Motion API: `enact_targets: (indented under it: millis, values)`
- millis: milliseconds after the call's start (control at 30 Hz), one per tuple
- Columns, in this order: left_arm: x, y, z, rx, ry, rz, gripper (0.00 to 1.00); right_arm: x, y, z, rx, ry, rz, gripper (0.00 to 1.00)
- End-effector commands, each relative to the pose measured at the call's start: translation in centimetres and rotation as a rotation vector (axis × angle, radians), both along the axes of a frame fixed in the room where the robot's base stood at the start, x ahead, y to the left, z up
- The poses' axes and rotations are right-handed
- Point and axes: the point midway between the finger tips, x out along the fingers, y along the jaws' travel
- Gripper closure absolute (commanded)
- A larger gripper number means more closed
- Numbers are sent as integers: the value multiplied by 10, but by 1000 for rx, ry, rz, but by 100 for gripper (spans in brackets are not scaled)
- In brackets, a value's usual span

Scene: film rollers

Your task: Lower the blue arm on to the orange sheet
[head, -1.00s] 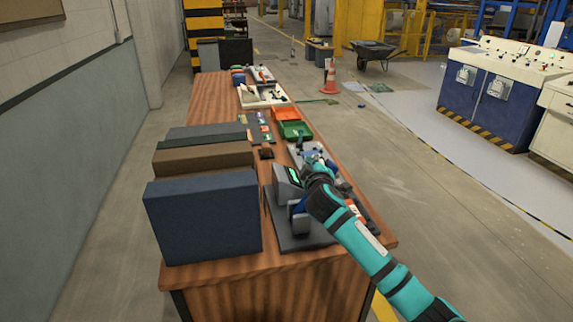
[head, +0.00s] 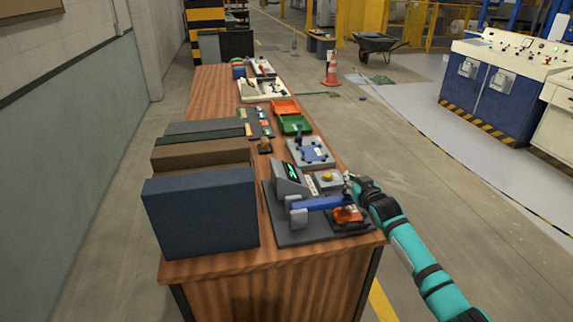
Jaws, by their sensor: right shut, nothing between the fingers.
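The blue arm (head: 318,203) reaches right from a grey hinge post on a dark-based device at the table's near end. It looks nearly level. The orange sheet (head: 348,214) lies on a dark pad under or just in front of the arm's right end. I cannot tell whether the arm touches the sheet. My right gripper (head: 348,181) is shut and empty, just behind and above the arm's right end, near the table's right edge. Whether it touches the arm is unclear. My left gripper is out of view.
The device has a grey display unit (head: 287,178) with green digits. Behind it stand a yellow button box (head: 328,178) and a grey plate with a blue part (head: 314,153). Large boxes (head: 200,213) fill the table's left side. Green (head: 295,125) and orange (head: 285,107) trays stand farther back.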

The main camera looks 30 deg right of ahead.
Motion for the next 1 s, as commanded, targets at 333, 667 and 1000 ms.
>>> enact_targets:
  millis: [333,667,1000]
  values:
    - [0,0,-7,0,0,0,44,-1,-3,-24,18,-3,2,100]
    - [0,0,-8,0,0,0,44,-2,-3,-29,17,3,0,100]
    - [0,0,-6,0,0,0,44,-2,-3,-31,18,9,1,100]
